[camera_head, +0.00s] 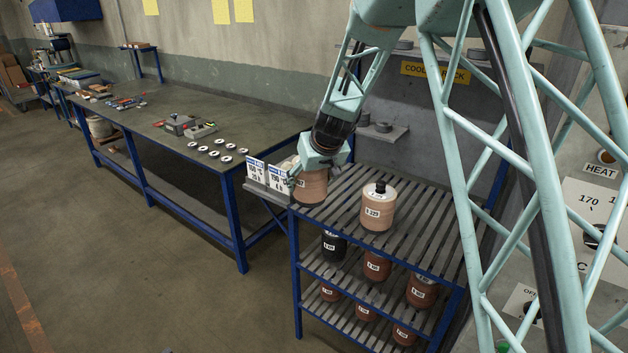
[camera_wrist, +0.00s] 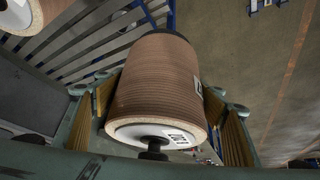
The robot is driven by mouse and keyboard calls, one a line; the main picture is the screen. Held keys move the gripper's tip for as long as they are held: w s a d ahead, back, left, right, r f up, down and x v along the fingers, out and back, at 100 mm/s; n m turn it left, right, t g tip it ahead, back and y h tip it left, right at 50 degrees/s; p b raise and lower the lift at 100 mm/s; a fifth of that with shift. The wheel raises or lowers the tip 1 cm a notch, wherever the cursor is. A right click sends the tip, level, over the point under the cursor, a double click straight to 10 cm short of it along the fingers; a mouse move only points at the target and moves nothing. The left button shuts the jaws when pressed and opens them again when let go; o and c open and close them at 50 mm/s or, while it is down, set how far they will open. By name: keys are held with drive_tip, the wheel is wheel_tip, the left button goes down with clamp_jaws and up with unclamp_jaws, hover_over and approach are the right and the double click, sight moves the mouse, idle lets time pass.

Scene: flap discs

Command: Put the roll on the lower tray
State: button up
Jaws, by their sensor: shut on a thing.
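My gripper (camera_head: 312,170) is shut on a brown ribbed roll (camera_head: 311,188) with a white label, at the top left corner of the slatted rack. In the wrist view the roll (camera_wrist: 155,88) sits between the two padded fingers, its pale end with a dark stub facing the camera. I cannot tell whether it touches the top slats. The rack has a top tray (camera_head: 340,205), a middle tray (camera_head: 342,276) and a bottom tray (camera_head: 345,320). The middle one holds a black roll (camera_head: 333,246) and reddish rolls; the bottom one holds several small reddish rolls.
A lighter brown roll (camera_head: 378,208) stands upright on the top tray, right of the held roll. Temperature cards (camera_head: 268,178) stand at the rack's left edge. A blue-legged workbench (camera_head: 150,125) with discs and tools is at the left. The floor in front is clear.

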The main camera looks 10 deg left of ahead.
sight(296, 189)
drive_tip(key=shift+s+a+r+p, duration=0.2)
drive_tip(key=shift+s+a, duration=0.4)
drive_tip(key=shift+s, duration=0.5)
drive_tip(key=shift+s+a+r+p, duration=0.1)
drive_tip(key=shift+s+a+p, duration=0.35)
drive_tip(key=shift+s, duration=0.6)
drive_tip(key=shift+s+a+r+p, duration=0.15)
drive_tip(key=shift+s+a, duration=0.55)
drive_tip(key=shift+s, duration=0.4)
drive_tip(key=s+a+p, duration=0.4)
drive_tip(key=s, duration=0.3)
drive_tip(key=s+a+r+p, duration=0.1)
drive_tip(key=s+a+p, duration=0.3)
drive_tip(key=s, duration=0.4)
drive_tip(key=shift+s+p, duration=0.2)
drive_tip(key=shift+p, duration=0.2)
drive_tip(key=shift+s+r, duration=0.1)
